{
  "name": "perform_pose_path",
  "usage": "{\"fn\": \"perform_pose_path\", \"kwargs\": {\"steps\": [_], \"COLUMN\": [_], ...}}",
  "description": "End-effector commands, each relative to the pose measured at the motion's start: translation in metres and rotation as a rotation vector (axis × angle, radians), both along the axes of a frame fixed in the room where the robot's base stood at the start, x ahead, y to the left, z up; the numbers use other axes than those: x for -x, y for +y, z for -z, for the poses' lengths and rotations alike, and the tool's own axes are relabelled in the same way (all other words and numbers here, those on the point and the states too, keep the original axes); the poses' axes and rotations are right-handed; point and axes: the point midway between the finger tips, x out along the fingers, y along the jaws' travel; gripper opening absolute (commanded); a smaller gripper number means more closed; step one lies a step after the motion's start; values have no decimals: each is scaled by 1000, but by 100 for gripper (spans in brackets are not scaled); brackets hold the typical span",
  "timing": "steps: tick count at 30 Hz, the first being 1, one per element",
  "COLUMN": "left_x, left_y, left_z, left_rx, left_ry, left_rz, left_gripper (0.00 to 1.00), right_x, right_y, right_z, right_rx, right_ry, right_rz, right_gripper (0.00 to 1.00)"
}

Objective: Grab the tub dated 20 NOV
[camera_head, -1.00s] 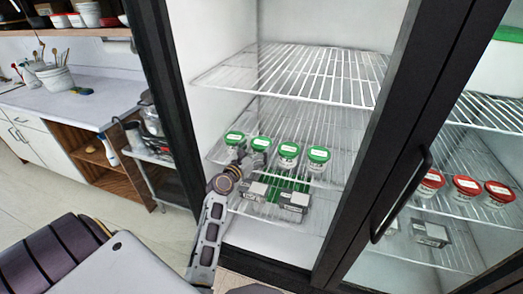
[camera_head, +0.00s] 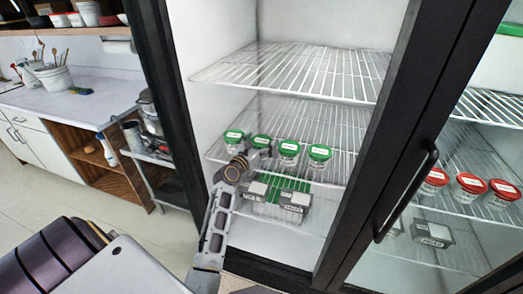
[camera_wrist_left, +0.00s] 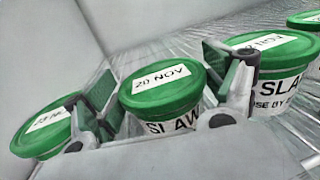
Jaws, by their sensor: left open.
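The tub dated 20 NOV (camera_wrist_left: 160,90) has a green lid with a white date label and a white body band reading SLAW. It stands upright between the two spread fingers of my left gripper (camera_wrist_left: 163,84) in the left wrist view. No clear grip on it shows, and its lower part is hidden. In the head view it is the second green-lidded tub (camera_head: 261,141) from the left, partly behind my left gripper (camera_head: 262,153). My right gripper is out of view.
A green-lidded tub (camera_wrist_left: 42,130) stands close on the left, and another (camera_wrist_left: 272,50) close on the right beyond the finger. They share a wire shelf (camera_head: 340,170). Grey boxes (camera_head: 295,201) sit below. Another wire shelf (camera_head: 300,70) is above. The dark door frame (camera_head: 375,150) stands right.

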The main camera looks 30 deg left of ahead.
Motion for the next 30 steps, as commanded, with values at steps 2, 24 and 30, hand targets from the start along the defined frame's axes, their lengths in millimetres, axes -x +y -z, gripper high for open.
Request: {"fn": "perform_pose_path", "kwargs": {"steps": [2, 24, 30], "left_x": [-5, -8, -8], "left_y": [0, 0, 0], "left_z": [0, 0, 0], "left_rx": [1, 0, 0], "left_ry": [-1, 0, 0], "left_rz": [1, 0, 0], "left_gripper": [85, 67, 41], "right_x": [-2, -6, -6], "right_y": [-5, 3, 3], "right_z": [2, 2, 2], "right_rx": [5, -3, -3], "right_ry": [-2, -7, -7], "right_rz": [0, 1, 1], "right_gripper": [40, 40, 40]}}
